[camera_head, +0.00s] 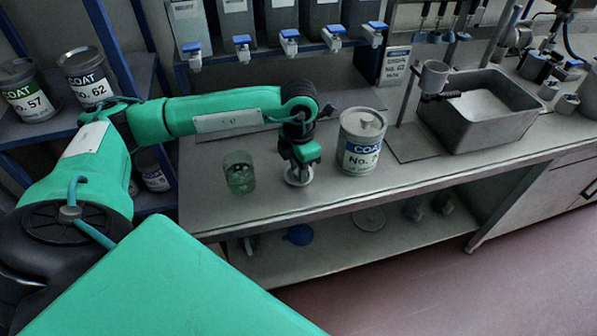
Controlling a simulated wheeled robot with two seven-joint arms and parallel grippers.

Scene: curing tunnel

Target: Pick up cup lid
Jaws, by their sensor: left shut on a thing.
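The cup lid (297,179) is a small pale disc on or just above the grey bench, near its front edge. My left gripper (301,166) reaches down over it from above and is shut on it. The fingers hide the top of the lid, and I cannot tell whether the lid touches the bench. A clear greenish cup (239,175) stands upright on the bench to the left of the gripper, apart from it. My right gripper is not in view.
A large labelled can (359,155) stands close to the right of my left gripper. A stand holding a small cup (433,77) and a grey basin (490,130) are farther right. Dispensers with blue-topped taps (290,42) line the back. The bench (215,215) is clear around the cup.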

